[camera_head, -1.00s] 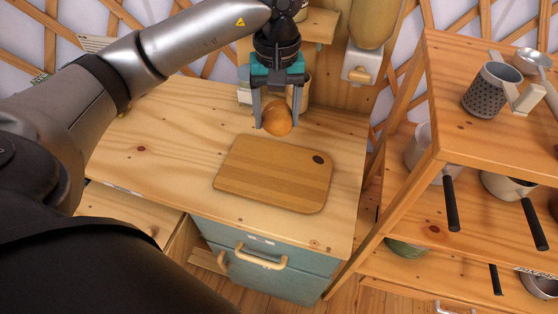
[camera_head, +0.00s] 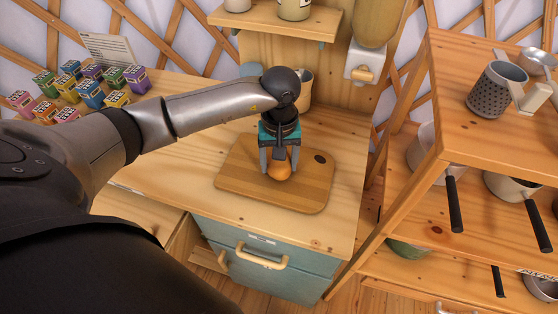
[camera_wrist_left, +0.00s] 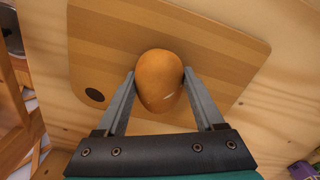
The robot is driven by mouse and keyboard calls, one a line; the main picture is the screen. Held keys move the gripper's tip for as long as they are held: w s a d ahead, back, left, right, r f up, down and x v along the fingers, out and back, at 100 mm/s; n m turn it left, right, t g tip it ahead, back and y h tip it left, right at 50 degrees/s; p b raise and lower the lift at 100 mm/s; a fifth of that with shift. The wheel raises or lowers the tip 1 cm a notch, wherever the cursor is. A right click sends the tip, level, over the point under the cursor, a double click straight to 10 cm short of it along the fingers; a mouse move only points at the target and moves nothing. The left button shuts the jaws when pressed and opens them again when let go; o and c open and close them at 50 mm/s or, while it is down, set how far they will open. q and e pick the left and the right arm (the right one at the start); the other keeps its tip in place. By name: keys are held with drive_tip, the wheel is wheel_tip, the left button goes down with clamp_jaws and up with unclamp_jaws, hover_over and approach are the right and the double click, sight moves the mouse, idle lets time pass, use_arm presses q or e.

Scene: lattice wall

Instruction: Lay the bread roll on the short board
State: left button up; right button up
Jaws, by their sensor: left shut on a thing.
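The bread roll (camera_head: 279,171) is round and orange-brown. My left gripper (camera_head: 277,168) is shut on it, over the middle of the short board (camera_head: 236,178). The short board is a striped wooden cutting board with a dark hole near one corner, flat on the counter. In the left wrist view the roll (camera_wrist_left: 159,80) sits between the two fingers (camera_wrist_left: 159,88), with the board (camera_wrist_left: 110,45) behind it. I cannot tell whether the roll touches the board. My right gripper is not in view.
The wooden counter (camera_head: 180,165) is clear around the board. Several small coloured boxes (camera_head: 90,92) stand at its left back. A shelf rack (camera_head: 440,100) with a grater (camera_head: 496,88) and pans stands on the right. A small shelf (camera_head: 275,20) hangs behind.

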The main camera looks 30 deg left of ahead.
use_arm(q)
drive_tip(key=shift+f, duration=0.1)
drive_tip(key=o, duration=1.4)
wheel_tip(320, 180, up, 12)
drive_tip(key=shift+r, duration=0.2)
